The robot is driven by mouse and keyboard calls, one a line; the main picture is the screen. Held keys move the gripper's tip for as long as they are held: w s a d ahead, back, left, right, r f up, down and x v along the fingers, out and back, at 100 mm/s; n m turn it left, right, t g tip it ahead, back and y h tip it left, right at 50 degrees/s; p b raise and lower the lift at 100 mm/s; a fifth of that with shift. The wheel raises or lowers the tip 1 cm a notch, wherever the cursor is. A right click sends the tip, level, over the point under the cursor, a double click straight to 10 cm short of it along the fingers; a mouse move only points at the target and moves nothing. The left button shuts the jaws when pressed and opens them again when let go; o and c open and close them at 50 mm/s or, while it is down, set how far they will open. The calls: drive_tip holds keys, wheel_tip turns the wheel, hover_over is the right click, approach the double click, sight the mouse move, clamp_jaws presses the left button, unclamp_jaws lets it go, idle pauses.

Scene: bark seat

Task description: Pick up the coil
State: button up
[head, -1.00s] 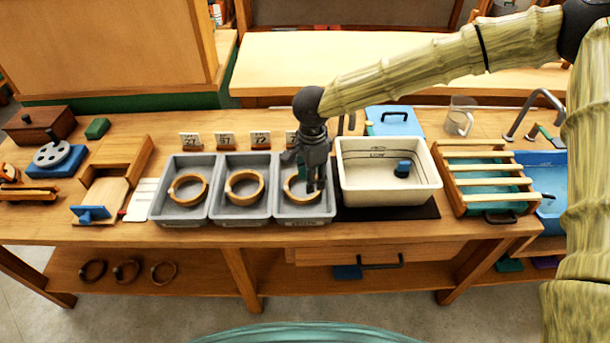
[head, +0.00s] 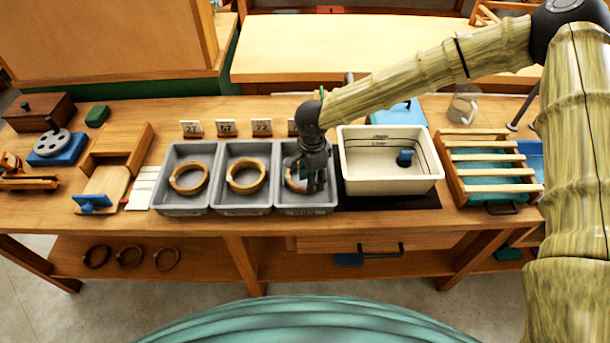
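Three grey trays stand side by side on the wooden bench, each with a tan ring-shaped coil in it. One coil (head: 189,178) lies in the left tray (head: 170,206) and one coil (head: 246,175) in the middle tray (head: 243,205). The third coil (head: 291,180) lies in the right tray (head: 318,206), partly hidden by my gripper. My gripper (head: 309,188) points down into the right tray, over or at the right side of that coil. Its fingers are dark and small, and I cannot tell whether they touch or grip the coil.
A white basin (head: 390,182) with a blue object stands close to the right of the trays. A slatted wooden rack (head: 487,170) is further right. Number cards (head: 226,128) stand behind the trays. Darker rings (head: 130,257) lie on the lower shelf.

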drive_tip(key=shift+f+p, duration=0.3)
drive_tip(key=shift+f, duration=1.35)
clamp_jaws()
drive_tip(key=shift+r, duration=0.1)
